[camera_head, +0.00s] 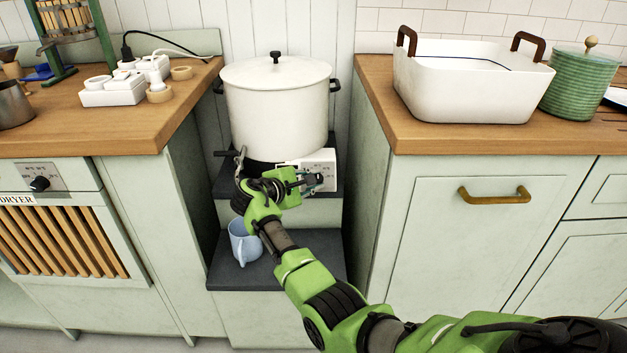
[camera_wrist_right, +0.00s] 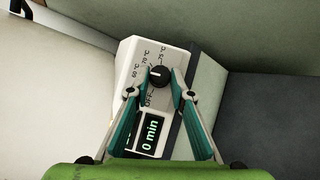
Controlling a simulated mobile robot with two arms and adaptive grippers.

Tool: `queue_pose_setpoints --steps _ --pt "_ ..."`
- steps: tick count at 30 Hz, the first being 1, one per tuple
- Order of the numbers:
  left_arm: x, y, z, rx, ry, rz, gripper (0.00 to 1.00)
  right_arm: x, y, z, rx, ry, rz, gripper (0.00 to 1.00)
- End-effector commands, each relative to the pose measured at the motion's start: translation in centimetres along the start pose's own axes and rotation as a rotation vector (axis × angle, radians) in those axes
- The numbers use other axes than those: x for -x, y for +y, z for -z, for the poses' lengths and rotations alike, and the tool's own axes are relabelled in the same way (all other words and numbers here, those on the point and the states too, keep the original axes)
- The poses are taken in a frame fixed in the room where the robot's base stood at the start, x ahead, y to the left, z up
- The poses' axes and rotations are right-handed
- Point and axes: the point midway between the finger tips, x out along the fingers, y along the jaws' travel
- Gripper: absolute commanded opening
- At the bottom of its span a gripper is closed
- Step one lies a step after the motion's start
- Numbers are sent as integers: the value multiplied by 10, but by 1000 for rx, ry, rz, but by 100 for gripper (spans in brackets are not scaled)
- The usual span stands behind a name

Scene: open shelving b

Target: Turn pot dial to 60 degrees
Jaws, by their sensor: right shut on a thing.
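The white lidded pot (camera_head: 278,110) stands on a dark step between two counters. Its white control panel (camera_head: 324,158) sticks out at the lower right. In the wrist view the panel (camera_wrist_right: 125,75) carries a black round dial (camera_wrist_right: 158,77), OFF and several temperature marks, and a display reading 0 min (camera_wrist_right: 149,135). A small pale mark shows on the dial, but its exact setting is hard to read. My right gripper (camera_head: 313,181) is at the panel, its two fingertips (camera_wrist_right: 161,80) closed on either side of the dial. The left gripper is out of view.
A light blue mug (camera_head: 243,240) stands on the lower dark step (camera_head: 222,268), close to my right arm. Wooden counters flank the pot; the right one (camera_head: 375,80) holds a white basin (camera_head: 465,95) and a green jar (camera_head: 578,85). A dryer dial (camera_head: 40,184) is at left.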

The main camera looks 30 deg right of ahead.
Motion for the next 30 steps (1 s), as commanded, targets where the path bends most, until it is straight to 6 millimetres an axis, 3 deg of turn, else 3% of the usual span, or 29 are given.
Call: queue_pose_setpoints --steps 19,20,21,30 --pt "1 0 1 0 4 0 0 0 0 0 -37 -1 28 0" --pt "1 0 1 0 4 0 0 0 0 0 -37 -1 28 29" --pt "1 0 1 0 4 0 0 -1 0 0 -37 -1 28 37" --pt "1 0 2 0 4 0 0 0 0 0 -37 0 27 37"
